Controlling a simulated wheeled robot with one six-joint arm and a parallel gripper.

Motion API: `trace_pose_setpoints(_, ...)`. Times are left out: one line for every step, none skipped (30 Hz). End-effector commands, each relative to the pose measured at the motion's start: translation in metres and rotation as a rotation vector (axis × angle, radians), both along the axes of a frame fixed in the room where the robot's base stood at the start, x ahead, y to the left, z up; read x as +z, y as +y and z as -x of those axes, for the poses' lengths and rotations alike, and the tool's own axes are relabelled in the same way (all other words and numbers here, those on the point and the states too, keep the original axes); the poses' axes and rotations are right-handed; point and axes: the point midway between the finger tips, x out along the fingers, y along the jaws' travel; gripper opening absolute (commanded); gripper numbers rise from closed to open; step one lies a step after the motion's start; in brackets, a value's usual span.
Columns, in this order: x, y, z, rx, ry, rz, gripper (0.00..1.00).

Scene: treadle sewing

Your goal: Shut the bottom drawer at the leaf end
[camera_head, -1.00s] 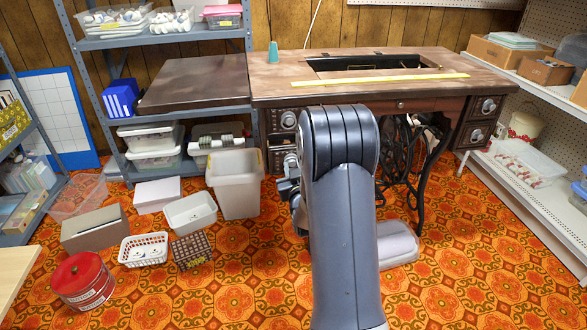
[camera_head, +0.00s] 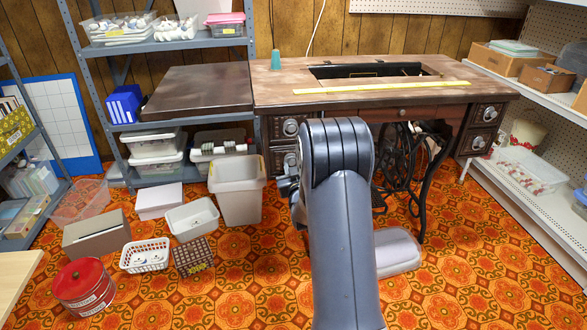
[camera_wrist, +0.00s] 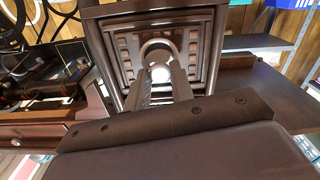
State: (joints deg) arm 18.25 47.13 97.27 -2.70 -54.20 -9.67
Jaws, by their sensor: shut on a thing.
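The sewing table (camera_head: 390,95) stands at the back, its wooden leaf (camera_head: 197,90) reaching left. Beneath the table's left end is a column of carved drawers. The bottom drawer (camera_head: 282,160) is partly hidden behind my arm in the head view. In the wrist view its carved front (camera_wrist: 120,48) faces me with a bright round pull (camera_wrist: 158,55) in the middle. My gripper (camera_wrist: 161,80) is shut on that pull, one finger on each side. In the head view my arm covers most of the gripper. How far the drawer stands out cannot be told.
A cream bin (camera_head: 238,190) stands close left of the drawers. Several boxes and baskets and a red tin (camera_head: 83,285) lie on the left floor. The iron treadle frame (camera_head: 405,165) and a grey pad (camera_head: 397,250) are to the right. The front floor is open.

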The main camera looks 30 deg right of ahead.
Motion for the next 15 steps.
trace_pose_setpoints(0.0029,-0.0007,-0.0026,0.001,-0.008,0.002,0.25)
trace_pose_setpoints(0.0027,-0.0007,-0.0025,0.0,-0.007,0.002,0.28)
trace_pose_setpoints(0.0026,-0.0006,-0.0023,0.0,-0.007,0.002,0.31)
trace_pose_setpoints(0.0025,-0.0005,-0.0021,0.0,-0.007,0.002,0.33)
trace_pose_setpoints(0.0024,-0.0005,-0.002,0.0,-0.006,0.002,0.36)
trace_pose_setpoints(0.0023,-0.0005,-0.0019,0.0,-0.006,0.002,0.39)
trace_pose_setpoints(0.0022,-0.0004,-0.0019,0.0,-0.006,0.002,0.41)
trace_pose_setpoints(0.0021,-0.0004,-0.0018,0.0,-0.006,0.002,0.44)
trace_pose_setpoints(0.0021,-0.0004,-0.0017,0.0,-0.006,0.002,0.44)
trace_pose_setpoints(0.002,-0.0004,-0.0016,0.0,-0.005,0.001,0.44)
trace_pose_setpoints(0.002,-0.0003,-0.0015,0.0,-0.005,0.001,0.44)
trace_pose_setpoints(0.0019,-0.0003,-0.0015,0.0,-0.005,0.001,0.44)
trace_pose_setpoints(0.0019,-0.0003,-0.0014,0.0,-0.005,0.001,0.44)
trace_pose_setpoints(0.0019,-0.0003,-0.0013,0.0,-0.005,0.001,0.44)
trace_pose_setpoints(0.0019,-0.0002,-0.0009,0.0,-0.005,0.001,0.44)
